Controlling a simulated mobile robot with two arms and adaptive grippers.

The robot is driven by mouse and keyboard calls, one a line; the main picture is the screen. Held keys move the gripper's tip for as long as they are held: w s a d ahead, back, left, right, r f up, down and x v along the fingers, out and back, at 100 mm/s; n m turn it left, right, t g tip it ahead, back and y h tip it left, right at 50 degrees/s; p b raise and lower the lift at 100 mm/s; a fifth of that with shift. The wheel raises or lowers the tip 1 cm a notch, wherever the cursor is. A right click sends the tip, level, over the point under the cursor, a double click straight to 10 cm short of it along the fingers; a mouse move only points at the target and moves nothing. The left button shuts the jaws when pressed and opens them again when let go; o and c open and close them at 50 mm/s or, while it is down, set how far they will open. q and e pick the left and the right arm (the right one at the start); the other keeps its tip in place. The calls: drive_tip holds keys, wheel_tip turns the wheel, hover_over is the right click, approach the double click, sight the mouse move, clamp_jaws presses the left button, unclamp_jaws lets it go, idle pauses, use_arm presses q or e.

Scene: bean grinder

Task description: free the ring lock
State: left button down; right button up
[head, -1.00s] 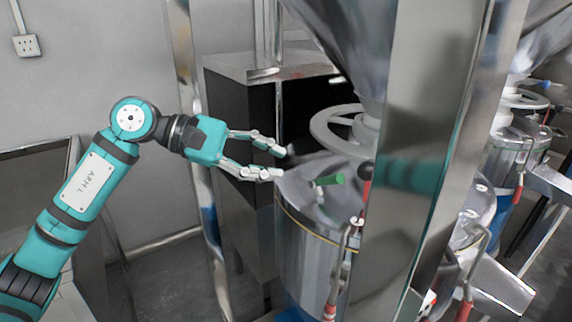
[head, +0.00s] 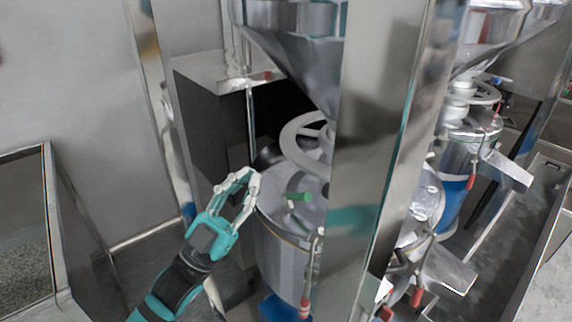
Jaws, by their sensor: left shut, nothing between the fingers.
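The grinder (head: 283,252) is a steel drum with a grey ring-shaped handwheel (head: 293,138) above its lid. A short green handle (head: 300,197) sticks out on the lid. A lever with a red grip (head: 305,308) hangs at the drum's front right. I cannot tell which part is the ring lock. My left gripper (head: 251,178) is to the left of the green handle, apart from it, near the drum's upper left edge. Its fingertips are together and hold nothing. My right gripper is not in view. The steel post hides the right side of the grinder.
The broad steel post (head: 372,150) stands just right of the grinder. A steel hopper (head: 292,50) hangs above. A dark cabinet with a steel top (head: 215,72) stands behind. More grinders (head: 458,150) stand at the right. The floor at the left is partly clear.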

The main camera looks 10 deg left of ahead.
use_arm(q)
wheel_tip(320, 180, down, 6)
drive_tip(key=n+y+p, duration=0.2)
drive_tip(key=n+y, duration=0.5)
drive_tip(key=n, duration=0.8)
wheel_tip(320, 180, up, 3)
drive_tip(key=p, duration=0.4)
hover_over(303, 200)
drive_tip(key=w+a, duration=0.2)
drive_tip(key=a, duration=0.3)
drive_tip(key=shift+s+d+f+n+t+y, duration=0.2)
drive_tip(key=shift+s+d+f, duration=0.15)
drive_tip(key=shift+f, duration=0.3)
drive_tip(key=shift+s+d+f+n+t+y, duration=0.1)
drive_tip(key=shift+s+d+f+n+t, duration=0.1)
drive_tip(key=shift+s+d+f, duration=0.4)
drive_tip(key=shift+f, duration=0.5)
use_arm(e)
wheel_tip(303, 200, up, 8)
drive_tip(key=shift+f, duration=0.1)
